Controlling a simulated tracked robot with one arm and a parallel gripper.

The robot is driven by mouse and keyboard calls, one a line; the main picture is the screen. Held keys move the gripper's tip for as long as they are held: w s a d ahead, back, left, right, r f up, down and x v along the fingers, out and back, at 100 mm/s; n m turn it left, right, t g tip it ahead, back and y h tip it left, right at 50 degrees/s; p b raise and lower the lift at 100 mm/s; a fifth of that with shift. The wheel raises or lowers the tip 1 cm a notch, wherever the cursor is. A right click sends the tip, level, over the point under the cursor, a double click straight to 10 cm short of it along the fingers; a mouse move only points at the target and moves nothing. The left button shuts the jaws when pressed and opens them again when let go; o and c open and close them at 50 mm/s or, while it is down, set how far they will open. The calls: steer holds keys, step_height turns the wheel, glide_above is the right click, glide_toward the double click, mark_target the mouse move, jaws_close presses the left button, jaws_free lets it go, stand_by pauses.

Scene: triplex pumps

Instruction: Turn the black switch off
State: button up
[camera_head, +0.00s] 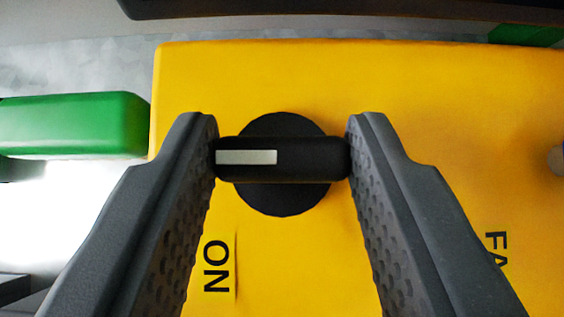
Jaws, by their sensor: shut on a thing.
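The black switch (300,159) is a round black knob with a bar-shaped handle across it, on a yellow panel (380,80). Its handle lies level in the picture, with a white marker stripe on its left half pointing left. My gripper (282,150) is shut on the handle, with one grey finger at its left end and the other at its right end. The word "ON" (216,267) is printed sideways on the panel below left of the knob. Part of another label, "FA" (496,250), shows at the lower right; my right finger hides the rest of it.
A green bar (72,124) sticks out to the left of the panel's left edge. A dark bar (340,10) runs across the top, above the panel. A small greyish round part (556,159) shows at the right edge. The panel above the knob is clear.

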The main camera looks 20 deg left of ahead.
steer(key=shift+r, duration=0.1)
steer(key=o, duration=0.7)
steer(key=p+v, duration=0.1)
steer(key=v, duration=1.2)
steer(key=shift+s, duration=0.25)
steer(key=shift+d+r, duration=0.1)
steer(key=shift+r, duration=0.15)
steer(key=d+r+m+t, duration=0.1)
steer(key=d+r, duration=0.4)
steer(key=r, duration=0.6)
steer(key=d+r+m+t+h, duration=0.1)
steer(key=d+r+t, duration=0.2)
steer(key=r, duration=0.9)
steer(key=s+d+r+m+t+h, duration=0.1)
steer(key=d+r, duration=0.5)
steer(key=r, duration=0.6)
steer(key=shift+d+t, duration=0.3)
steer(key=shift+t, duration=0.6)
